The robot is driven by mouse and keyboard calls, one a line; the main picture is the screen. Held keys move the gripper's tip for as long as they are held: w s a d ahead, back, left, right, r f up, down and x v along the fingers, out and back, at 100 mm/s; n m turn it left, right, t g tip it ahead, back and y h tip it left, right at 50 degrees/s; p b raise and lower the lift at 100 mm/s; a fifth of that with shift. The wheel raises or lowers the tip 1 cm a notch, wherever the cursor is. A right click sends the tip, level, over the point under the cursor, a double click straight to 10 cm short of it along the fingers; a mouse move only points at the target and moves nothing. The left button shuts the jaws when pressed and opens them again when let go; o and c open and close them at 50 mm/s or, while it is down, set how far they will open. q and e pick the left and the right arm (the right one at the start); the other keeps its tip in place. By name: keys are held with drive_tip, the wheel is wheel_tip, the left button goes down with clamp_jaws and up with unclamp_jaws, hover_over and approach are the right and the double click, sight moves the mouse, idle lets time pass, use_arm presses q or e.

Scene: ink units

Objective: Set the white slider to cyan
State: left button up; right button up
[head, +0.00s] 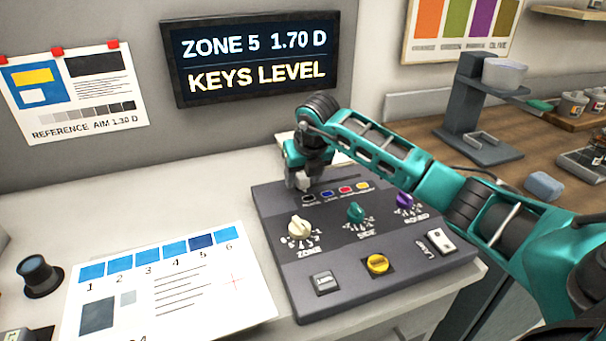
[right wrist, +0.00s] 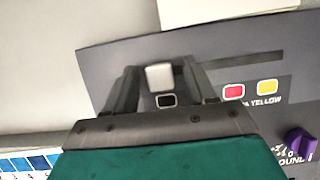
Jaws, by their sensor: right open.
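The white slider (right wrist: 160,75) is a pale block at the left end of its track, beside the black patch (right wrist: 166,100) in the right wrist view. In the head view, my right gripper (head: 303,184) reaches down over the slider's end of the dark console. It is open, with one finger on each side of the slider (right wrist: 160,84); I cannot tell whether they touch it. The blue patch (head: 327,194) is second in the row, between black and red (head: 345,189); yellow (head: 362,185) is at the right end. My left gripper is not in view.
The console (head: 330,262) has white, green and purple knobs, a yellow button (head: 377,264) and a white switch (head: 440,241). A patch chart (head: 180,285) lies to its left. The screen (head: 250,58) behind reads "ZONE 5 1.70 D" and "KEYS LEVEL".

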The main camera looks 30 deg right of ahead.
drive_tip(key=shift+c, duration=0.3)
clamp_jaws()
idle(0.4)
